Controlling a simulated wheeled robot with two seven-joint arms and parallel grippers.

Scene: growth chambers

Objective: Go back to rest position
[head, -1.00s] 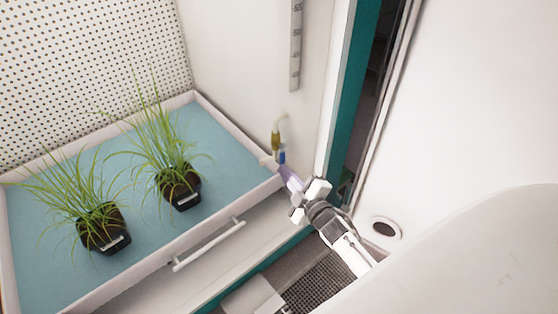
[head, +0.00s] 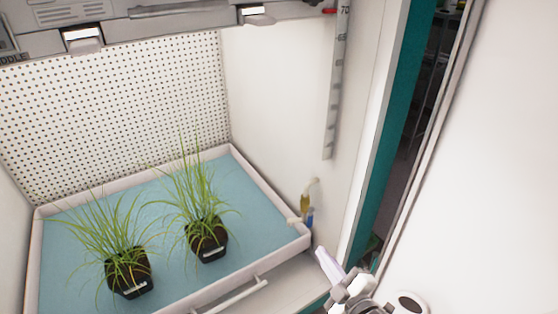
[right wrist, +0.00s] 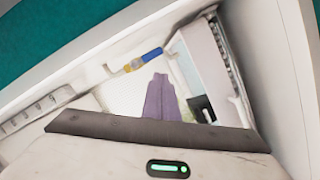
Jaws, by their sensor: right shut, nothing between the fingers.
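My right gripper (head: 327,262) is at the bottom of the head view, right of the tray's front corner. It looks pale purple at the tips. In the right wrist view its purple fingers (right wrist: 160,98) lie together, with nothing between them. It is apart from the plants and holds nothing. My left gripper is in neither view.
A white-rimmed tray with a blue floor (head: 258,212) holds two grassy plants in black pots (head: 130,273) (head: 207,240). A handle (head: 238,297) is on its front. A yellow-and-blue fitting (head: 305,203) is on the side wall. A teal door edge (head: 388,130) stands right.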

